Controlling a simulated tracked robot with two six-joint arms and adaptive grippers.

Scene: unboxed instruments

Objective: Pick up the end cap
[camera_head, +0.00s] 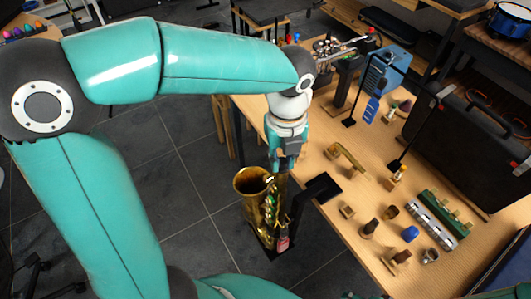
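Several small pieces lie on the wooden table, and I cannot tell for sure which is the end cap. They include a round blue piece (410,233), a brown cylindrical piece (370,227) and a small dark gold piece (391,212). My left gripper (281,164) points down at the table's left edge, just above the top of a brass saxophone (256,196). Its fingers are small and dark, partly hidden by the wrist. I cannot tell if they are open or hold anything. My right gripper is not in view.
The saxophone stands upright beside the table, near a black plate (318,189). A brass neck-like piece (346,155), a green-and-silver instrument (438,218) and thin black stands are on the table. A large black case (462,145) fills the right side.

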